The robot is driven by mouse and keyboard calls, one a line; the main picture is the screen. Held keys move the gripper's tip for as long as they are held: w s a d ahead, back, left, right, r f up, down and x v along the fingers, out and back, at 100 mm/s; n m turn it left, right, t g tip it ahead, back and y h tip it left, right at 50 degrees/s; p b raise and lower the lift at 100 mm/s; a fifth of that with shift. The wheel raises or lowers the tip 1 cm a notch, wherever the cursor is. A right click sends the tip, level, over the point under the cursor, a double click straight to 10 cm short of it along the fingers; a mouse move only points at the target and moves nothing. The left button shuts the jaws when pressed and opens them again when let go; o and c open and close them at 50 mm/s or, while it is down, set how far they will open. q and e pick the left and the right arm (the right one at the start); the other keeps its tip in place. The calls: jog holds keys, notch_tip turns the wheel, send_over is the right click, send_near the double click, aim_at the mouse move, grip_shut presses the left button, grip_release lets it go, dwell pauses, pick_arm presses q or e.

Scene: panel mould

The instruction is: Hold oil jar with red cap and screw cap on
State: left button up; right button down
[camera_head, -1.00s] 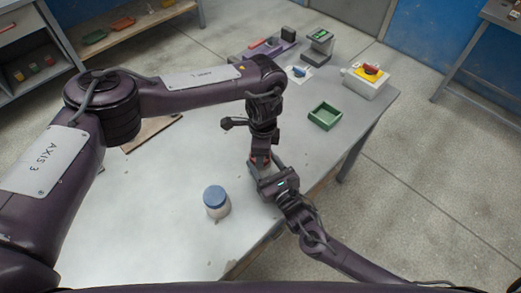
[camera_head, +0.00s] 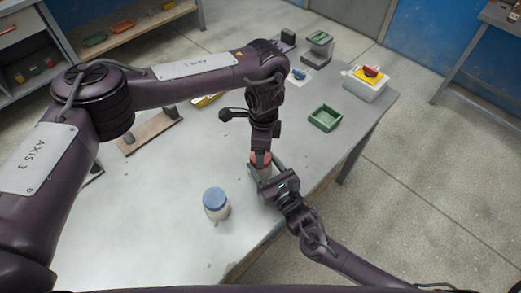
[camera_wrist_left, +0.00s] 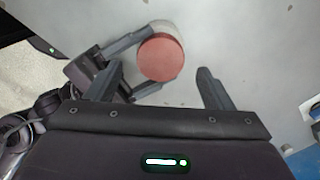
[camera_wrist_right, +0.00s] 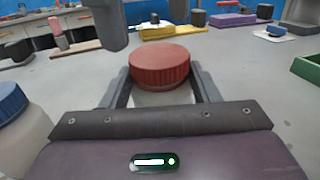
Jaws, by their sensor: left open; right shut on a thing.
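The oil jar with the red cap stands at the table's right edge in the head view, mostly hidden by my grippers. The red cap (camera_wrist_right: 160,65) sits level on top of the pale jar body (camera_wrist_right: 165,98); I cannot tell how tightly it is screwed. My right gripper (camera_head: 262,174) is shut on the jar body, with one finger on each side below the cap. My left gripper (camera_wrist_left: 158,78) is open above the jar, its fingers pointing down and apart from the cap. Its fingers also show at the top of the right wrist view (camera_wrist_right: 145,25).
A second jar with a blue cap (camera_head: 215,199) stands close by on the table, left of my right gripper. A green tray (camera_head: 325,118) and a white box with a red knob on yellow (camera_head: 368,86) lie farther back. The table's middle is clear.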

pick_arm(q)
jog(key=shift+r, duration=0.3)
jog(key=shift+c, duration=0.3)
jog(key=n, duration=0.1)
jog(key=r+n, duration=0.1)
jog(key=n, duration=0.1)
jog(key=shift+r, duration=0.15)
notch_tip(320, 180, up, 2)
jog(key=n, duration=0.6)
jog(key=shift+n, duration=0.4)
send_over(264, 173)
jog(key=w+a, duration=0.1)
jog(key=w, duration=0.2)
jog(key=shift+f, duration=3.95)
jog(key=shift+c, duration=0.3)
